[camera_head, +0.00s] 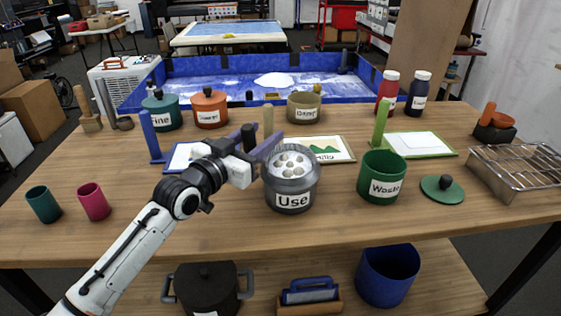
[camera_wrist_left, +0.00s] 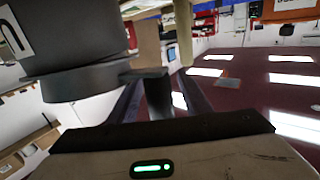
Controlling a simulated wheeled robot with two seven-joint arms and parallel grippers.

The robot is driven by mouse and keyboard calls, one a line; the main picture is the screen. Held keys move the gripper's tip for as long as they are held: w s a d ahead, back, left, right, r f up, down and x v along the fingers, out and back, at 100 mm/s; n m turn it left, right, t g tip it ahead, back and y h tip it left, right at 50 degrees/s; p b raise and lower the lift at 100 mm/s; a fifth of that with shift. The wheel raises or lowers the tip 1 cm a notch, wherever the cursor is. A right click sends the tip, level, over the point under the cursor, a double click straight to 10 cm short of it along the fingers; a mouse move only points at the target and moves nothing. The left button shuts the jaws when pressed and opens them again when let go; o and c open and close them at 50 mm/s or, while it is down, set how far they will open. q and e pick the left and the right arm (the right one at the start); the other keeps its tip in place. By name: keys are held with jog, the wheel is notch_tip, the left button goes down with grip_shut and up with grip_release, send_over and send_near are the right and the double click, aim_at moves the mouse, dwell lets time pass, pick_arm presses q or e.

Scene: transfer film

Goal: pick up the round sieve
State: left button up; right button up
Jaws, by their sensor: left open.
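The grey round pot labelled "Use" (camera_head: 291,201) stands on the table, right of my left gripper. Its top shows several pale round spots inside a grey ring, which I take as the round sieve (camera_head: 290,163); I cannot tell whether the spots are holes or balls. In the left wrist view, a dark grey round body with a wider rim (camera_wrist_left: 75,82) fills the upper left. A short grey handle (camera_wrist_left: 157,95) projects from it between my fingers. My left gripper (camera_head: 258,141) is open around this handle, with no clear grip on it. My right gripper is out of view.
A green "Waste" bucket (camera_head: 382,178) and green lid (camera_head: 442,189) stand to the right. Lidded pots (camera_head: 210,108), bottles and upright stands line the back. A wire rack (camera_head: 517,167) is at far right. The front table edge is mostly clear.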

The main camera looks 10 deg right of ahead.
pick_arm(q)
jog(key=shift+c, duration=0.3)
grip_shut()
jog(key=shift+r, duration=0.1)
notch_tip(320, 180, up, 7)
jog(key=b, duration=0.1)
dwell(0.9)
